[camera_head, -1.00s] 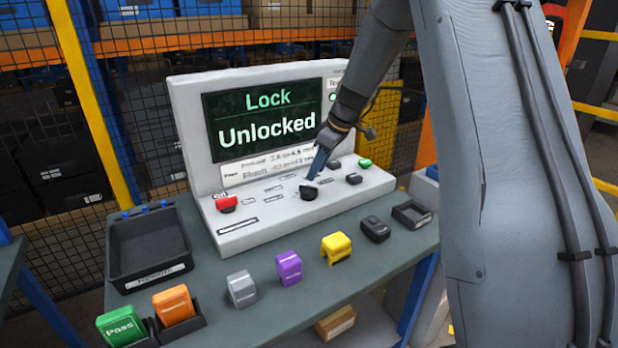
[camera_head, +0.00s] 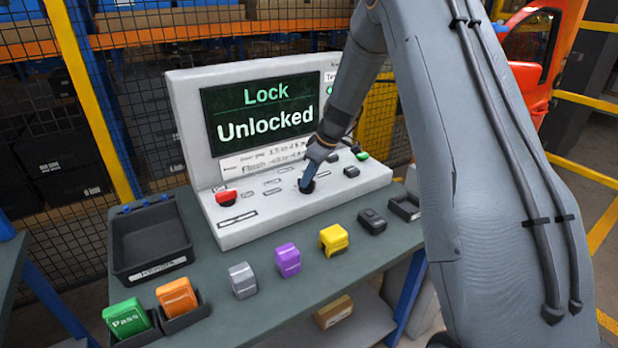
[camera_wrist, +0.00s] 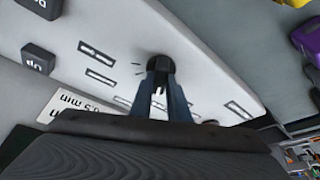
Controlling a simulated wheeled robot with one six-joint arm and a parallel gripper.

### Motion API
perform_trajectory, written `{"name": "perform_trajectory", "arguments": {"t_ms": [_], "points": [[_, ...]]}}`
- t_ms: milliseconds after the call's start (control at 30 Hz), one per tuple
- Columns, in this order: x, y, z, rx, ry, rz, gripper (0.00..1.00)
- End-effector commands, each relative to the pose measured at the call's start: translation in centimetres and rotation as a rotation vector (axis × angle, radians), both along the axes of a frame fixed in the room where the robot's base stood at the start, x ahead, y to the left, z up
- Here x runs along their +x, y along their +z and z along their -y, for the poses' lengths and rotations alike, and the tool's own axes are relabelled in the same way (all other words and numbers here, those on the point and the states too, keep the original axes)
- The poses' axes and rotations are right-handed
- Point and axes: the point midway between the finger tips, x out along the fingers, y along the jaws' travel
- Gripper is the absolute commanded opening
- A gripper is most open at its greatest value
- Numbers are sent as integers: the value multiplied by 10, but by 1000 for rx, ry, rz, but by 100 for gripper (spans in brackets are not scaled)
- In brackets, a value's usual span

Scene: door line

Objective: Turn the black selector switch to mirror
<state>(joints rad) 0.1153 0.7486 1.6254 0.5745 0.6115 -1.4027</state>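The black selector switch (camera_head: 306,187) is a round knob on the sloping front of the light grey console, mostly hidden by my gripper in the head view. In the wrist view the switch (camera_wrist: 160,64) shows at the tips of my fingers, with short tick marks on its left side. My gripper (camera_head: 308,181) is down at the switch. In the wrist view my gripper (camera_wrist: 162,84) has one blue-grey finger on each side of the knob, seemingly closed against it. Which mark the switch points at cannot be told. The console screen (camera_head: 264,113) reads "Lock Unlocked".
A red button (camera_head: 225,197) is left of the switch; a green one (camera_head: 362,155) and black ones (camera_head: 351,171) are right. Purple (camera_head: 288,260), yellow (camera_head: 334,239) and grey (camera_head: 242,280) blocks stand on the table in front. A black tray (camera_head: 150,240) is at left.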

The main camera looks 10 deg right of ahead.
Motion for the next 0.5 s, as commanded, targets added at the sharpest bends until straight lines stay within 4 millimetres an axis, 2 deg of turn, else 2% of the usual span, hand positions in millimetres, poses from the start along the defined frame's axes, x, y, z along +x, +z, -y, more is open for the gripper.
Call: {"name": "perform_trajectory", "arguments": {"t_ms": [67, 333, 500], "points": [[0, 0, 0, 0, 0, 0, 0], [0, 0, 0, -1, -21, 1, 0], [-1, 0, 0, 0, -93, 0, 0]]}}
